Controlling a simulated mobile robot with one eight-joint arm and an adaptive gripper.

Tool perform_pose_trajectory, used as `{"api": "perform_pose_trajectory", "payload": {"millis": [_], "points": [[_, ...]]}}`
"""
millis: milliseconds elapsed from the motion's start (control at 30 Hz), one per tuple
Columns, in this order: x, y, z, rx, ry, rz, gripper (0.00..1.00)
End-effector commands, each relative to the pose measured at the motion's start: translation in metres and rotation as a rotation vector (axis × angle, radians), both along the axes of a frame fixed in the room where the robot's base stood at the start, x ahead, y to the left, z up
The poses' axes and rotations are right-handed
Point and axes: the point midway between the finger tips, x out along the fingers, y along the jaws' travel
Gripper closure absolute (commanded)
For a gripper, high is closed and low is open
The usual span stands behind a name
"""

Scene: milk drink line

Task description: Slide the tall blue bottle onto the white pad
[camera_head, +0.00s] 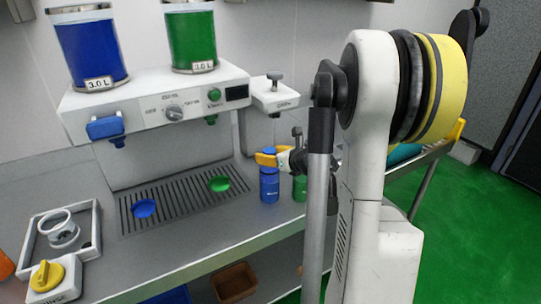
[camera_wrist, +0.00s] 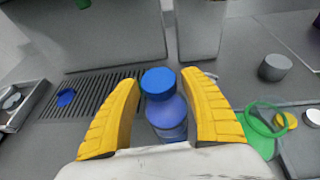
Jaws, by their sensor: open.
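The tall blue bottle (camera_head: 270,187) stands upright on the counter, right of the drip grate. In the wrist view the blue bottle (camera_wrist: 167,112) shows between the two yellow fingers of my gripper (camera_wrist: 160,79), with a small gap at its cap on the right. The gripper is open; in the head view one yellow finger of my gripper (camera_head: 268,158) is at the bottle's upper part. A pale round, flat thing (camera_wrist: 313,117) at the right edge of the wrist view may be the white pad; I cannot tell. No white pad is clear in the head view.
A grey cylinder (camera_wrist: 275,67) and a yellow round piece (camera_wrist: 286,120) are also to the right. The dispenser (camera_head: 160,108) stands behind the drip grate (camera_head: 180,205). The counter's front edge is near.

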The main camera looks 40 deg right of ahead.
Motion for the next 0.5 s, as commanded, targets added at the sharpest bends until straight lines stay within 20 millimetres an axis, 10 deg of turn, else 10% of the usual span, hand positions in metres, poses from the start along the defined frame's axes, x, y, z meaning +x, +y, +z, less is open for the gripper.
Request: {"api": "perform_pose_trajectory", "payload": {"millis": [167,500], "points": [[-0.0002,0.0000,0.0000,0.000,0.000,0.000,1.00],[0.0001,-0.0002,0.0000,0.000,0.000,0.000,1.00]]}}
